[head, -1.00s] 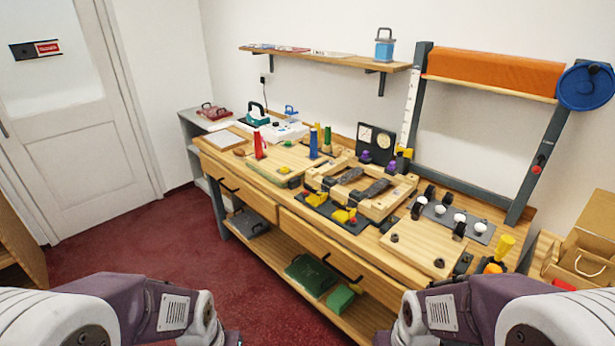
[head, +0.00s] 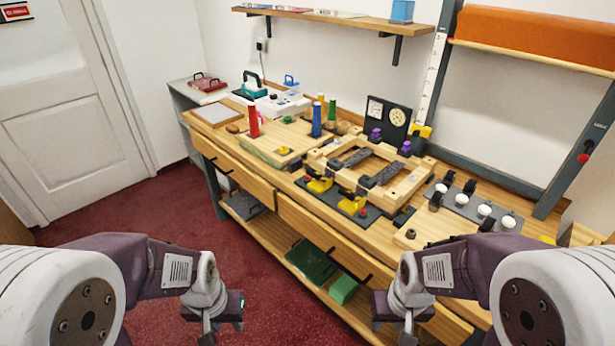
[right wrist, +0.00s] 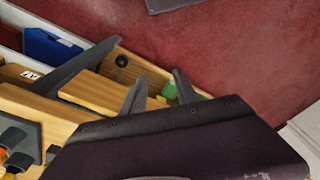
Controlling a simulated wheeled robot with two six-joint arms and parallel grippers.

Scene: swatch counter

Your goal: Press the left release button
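A wooden frame (head: 385,195) with dark strips lies on the workbench (head: 268,180). At its front edge are a left yellow clamp (head: 319,185) and a right yellow clamp (head: 351,206), on dark plates. A small red button (head: 307,180) shows beside the left clamp, and another red button (head: 363,212) beside the right one. My left gripper (head: 212,332) hangs low in front of the bench, well away from the buttons; its fingers are too unclear to judge. My right gripper (head: 404,330) is low by the bench front; its fingers look apart and empty in the right wrist view (right wrist: 160,85).
A red cylinder (head: 253,121) and a blue cylinder (head: 316,120) stand on the bench behind the clamps. A grey plate with white knobs (head: 484,210) lies to the right. Drawer fronts and a lower shelf (head: 265,232) face me. Red floor is open at left.

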